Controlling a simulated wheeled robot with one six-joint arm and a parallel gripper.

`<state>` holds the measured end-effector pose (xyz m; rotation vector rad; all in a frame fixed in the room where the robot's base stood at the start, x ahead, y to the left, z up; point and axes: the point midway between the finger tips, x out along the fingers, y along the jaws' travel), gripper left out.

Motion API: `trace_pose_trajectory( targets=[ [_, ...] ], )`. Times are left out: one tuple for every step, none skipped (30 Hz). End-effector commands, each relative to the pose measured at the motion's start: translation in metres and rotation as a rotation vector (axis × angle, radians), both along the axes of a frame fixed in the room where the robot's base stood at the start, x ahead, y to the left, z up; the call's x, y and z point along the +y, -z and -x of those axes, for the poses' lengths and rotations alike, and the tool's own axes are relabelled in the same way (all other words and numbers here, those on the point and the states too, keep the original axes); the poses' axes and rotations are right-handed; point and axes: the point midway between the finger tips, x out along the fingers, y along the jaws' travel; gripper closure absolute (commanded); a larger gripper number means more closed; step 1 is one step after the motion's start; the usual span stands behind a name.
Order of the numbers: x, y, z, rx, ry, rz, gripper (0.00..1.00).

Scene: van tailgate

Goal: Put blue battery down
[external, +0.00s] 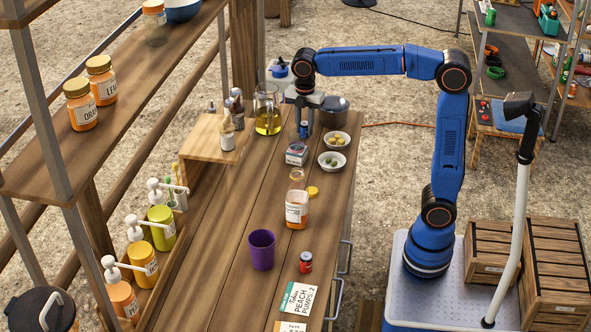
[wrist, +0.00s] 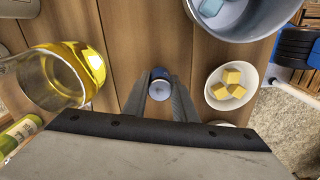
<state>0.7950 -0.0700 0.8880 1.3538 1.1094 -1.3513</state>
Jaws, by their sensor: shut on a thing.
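The blue battery (wrist: 160,76) is held upright between the two fingers of my gripper (wrist: 158,92) in the wrist view, its pale round end facing the camera. In the external view my gripper (external: 304,128) points down over the far part of the wooden table (external: 225,240), and a bit of the blue battery (external: 304,131) shows between the fingertips. The gripper is shut on the battery. I cannot tell whether the battery's lower end touches the table.
A glass jug of yellow liquid (external: 268,108) stands left of the gripper. A dark pot (external: 334,113) and two bowls (external: 335,142) (external: 331,162) stand right. Nearer are an orange jar (external: 296,212), purple cup (external: 262,252) and red can (external: 305,263).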

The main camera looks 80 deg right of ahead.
Motion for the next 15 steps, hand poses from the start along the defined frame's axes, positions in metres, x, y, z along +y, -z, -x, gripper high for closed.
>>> trace_pose_trajectory(
  targets=[
    [0.0, -0.0003, 0.0, 0.0, 0.0, 0.0, 1.0],
    [0.0, -0.0003, 0.0, 0.0, 0.0, 0.0, 1.0],
    [0.0, -0.0002, 0.0, 0.0, 0.0, 0.0, 1.0],
    [0.0, 0.0001, 0.0, 0.0, 0.0, 0.0, 1.0],
    [0.0, 0.0008, 0.0, 0.0, 0.0, 0.0, 1.0],
    [0.0, 0.0018, 0.0001, 0.0, 0.0, 0.0, 1.0],
    [0.0, 0.0026, 0.0001, 0.0, 0.0, 0.0, 1.0],
    [0.0, 0.0022, 0.0, 0.0, 0.0, 0.0, 0.68],
    [0.0, 0.0021, 0.0, 0.0, 0.0, 0.0, 0.58],
    [0.0, 0.0021, 0.0, 0.0, 0.0, 0.0, 0.56],
    [0.0, 0.0021, 0.0, 0.0, 0.0, 0.0, 0.56],
    [0.0, 0.0021, 0.0, 0.0, 0.0, 0.0, 0.56],
    [0.0, 0.0021, 0.0, 0.0, 0.0, 0.0, 0.56],
    [0.0, 0.0021, 0.0, 0.0, 0.0, 0.0, 0.56],
    [0.0, 0.002, 0.0, 0.0, 0.0, 0.0, 0.56]
  ],
)
